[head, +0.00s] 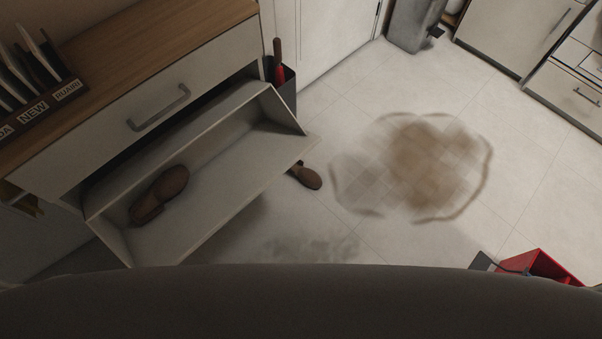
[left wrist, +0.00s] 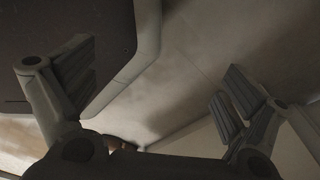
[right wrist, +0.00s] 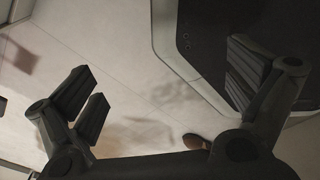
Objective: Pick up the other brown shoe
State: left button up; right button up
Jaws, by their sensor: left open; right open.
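One brown shoe (head: 159,195) lies in the tilted-open shoe compartment (head: 225,165) of the cabinet. The other brown shoe (head: 306,176) is on the tiled floor beside the compartment's right edge, partly hidden by it. A brown shoe also shows at the bottom of the right wrist view (right wrist: 194,141), partly hidden by my gripper. My left gripper (left wrist: 160,85) is open with nothing between its fingers. My right gripper (right wrist: 165,85) is open and empty. Neither gripper shows in the head view.
A large brown stain (head: 425,160) spreads over the floor, with a fainter smudge (head: 310,248) nearer me. A dark bin with a red-handled item (head: 280,85) stands by the cabinet. A red box (head: 545,268) is at lower right. The tiles between are clear.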

aim_at(309, 177)
jog(key=l+u, duration=0.1)
jog(key=u, duration=1.2)
jog(key=l+u, duration=0.85)
jog(key=l, duration=0.15)
jog(key=k+l+u, duration=0.15)
jog(key=l+u, duration=0.25)
jog(key=k+l+u, duration=0.2)
jog(key=l+u, duration=0.25)
jog(key=l, duration=0.1)
